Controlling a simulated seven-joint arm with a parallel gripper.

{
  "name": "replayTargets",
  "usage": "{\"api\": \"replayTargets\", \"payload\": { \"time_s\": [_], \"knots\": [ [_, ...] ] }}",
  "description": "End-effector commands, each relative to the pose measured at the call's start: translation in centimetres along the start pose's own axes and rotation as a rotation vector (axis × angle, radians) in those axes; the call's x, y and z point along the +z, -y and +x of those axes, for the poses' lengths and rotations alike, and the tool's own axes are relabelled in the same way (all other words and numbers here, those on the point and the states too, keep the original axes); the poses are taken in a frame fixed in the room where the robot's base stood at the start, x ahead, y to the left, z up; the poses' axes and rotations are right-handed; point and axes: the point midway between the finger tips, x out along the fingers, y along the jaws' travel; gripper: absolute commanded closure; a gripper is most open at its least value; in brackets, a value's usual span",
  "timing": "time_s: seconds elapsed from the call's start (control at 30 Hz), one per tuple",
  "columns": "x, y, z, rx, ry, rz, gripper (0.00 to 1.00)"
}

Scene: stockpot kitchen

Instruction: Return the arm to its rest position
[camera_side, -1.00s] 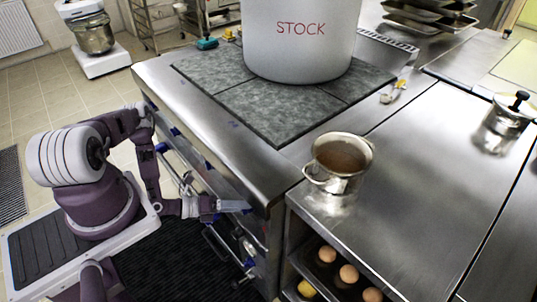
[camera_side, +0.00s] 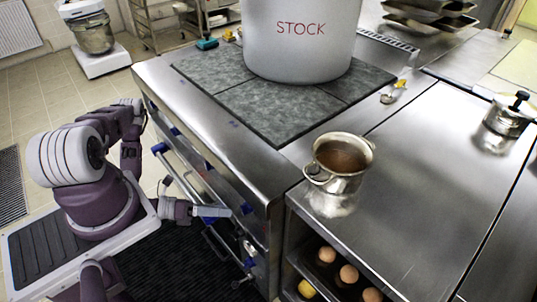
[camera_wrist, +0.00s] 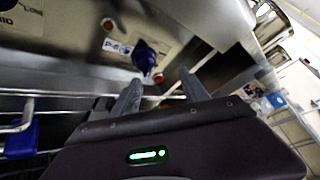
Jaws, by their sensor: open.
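My gripper (camera_side: 222,211) is at the lower left in the side view, in front of the stove's front panel and below the worktop edge. In the wrist view my gripper (camera_wrist: 163,92) shows two fingers spread apart with nothing between them. A blue knob (camera_wrist: 144,58) on the stove front shows just beyond the fingers. My arm is folded low beside the stove, close to its base.
A large stockpot (camera_side: 300,45) marked STOCK stands on the grey hob (camera_side: 265,108). A metal pot of brown liquid (camera_side: 340,165) stands on the steel counter (camera_side: 430,170). A stove rail (camera_side: 180,175) runs near my arm. Eggs (camera_side: 348,274) sit on a shelf below.

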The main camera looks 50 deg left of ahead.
Motion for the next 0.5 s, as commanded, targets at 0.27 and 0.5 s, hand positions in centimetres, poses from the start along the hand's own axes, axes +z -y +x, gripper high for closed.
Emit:
{"api": "replayTargets", "payload": {
  "time_s": [0.27,0.5],
  "knots": [
    [12.6,11.8,-6.5,-0.634,-0.328,1.188,0.47],
    [17.4,25.8,-6.2,-1.061,-0.635,1.711,0.47]
  ]
}}
